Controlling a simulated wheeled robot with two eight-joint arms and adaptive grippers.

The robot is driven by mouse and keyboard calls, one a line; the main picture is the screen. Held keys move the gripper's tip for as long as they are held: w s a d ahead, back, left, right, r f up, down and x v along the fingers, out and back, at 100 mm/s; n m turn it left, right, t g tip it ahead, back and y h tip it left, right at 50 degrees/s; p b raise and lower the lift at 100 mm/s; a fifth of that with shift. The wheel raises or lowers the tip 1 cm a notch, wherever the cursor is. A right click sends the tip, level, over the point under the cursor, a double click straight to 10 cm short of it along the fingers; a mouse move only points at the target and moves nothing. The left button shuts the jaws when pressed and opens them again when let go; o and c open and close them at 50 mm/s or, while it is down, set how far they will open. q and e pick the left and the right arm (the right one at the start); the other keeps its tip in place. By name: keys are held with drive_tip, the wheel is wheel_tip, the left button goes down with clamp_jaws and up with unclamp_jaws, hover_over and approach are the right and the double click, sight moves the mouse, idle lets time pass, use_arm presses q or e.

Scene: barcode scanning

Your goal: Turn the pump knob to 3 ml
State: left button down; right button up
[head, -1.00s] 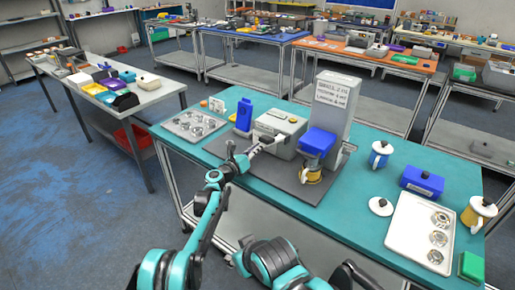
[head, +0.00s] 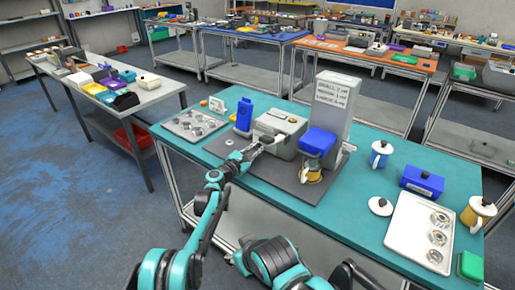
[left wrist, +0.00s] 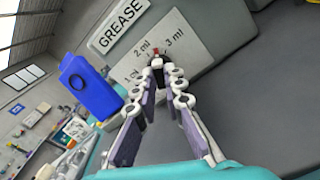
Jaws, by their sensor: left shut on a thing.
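The grease pump is a grey box (head: 291,136) on a dark base plate on the teal table. In the left wrist view its face carries a white dial label (left wrist: 186,42) marked 1 ml, 2 ml and 3 ml and a GREASE sign (left wrist: 120,25). My left gripper (head: 266,143) reaches the pump front. In the left wrist view its fingertips (left wrist: 158,63) are shut on the pump knob, which they mostly hide. A red tip (left wrist: 155,50) shows just beyond them, between the 2 ml and 3 ml marks. My right gripper is not in view.
A blue bottle (head: 244,114) stands left of the pump. A tall grey machine (head: 335,105) with a blue head and a yellow mug (head: 311,172) below it stands to the right. Trays with metal parts lie at both table ends.

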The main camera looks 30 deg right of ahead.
use_arm(q)
drive_tip(key=m, duration=0.6)
drive_tip(key=shift+f, duration=0.1)
idle(0.5)
drive_tip(key=c, duration=1.6)
unclamp_jaws()
drive_tip(key=v, duration=1.2)
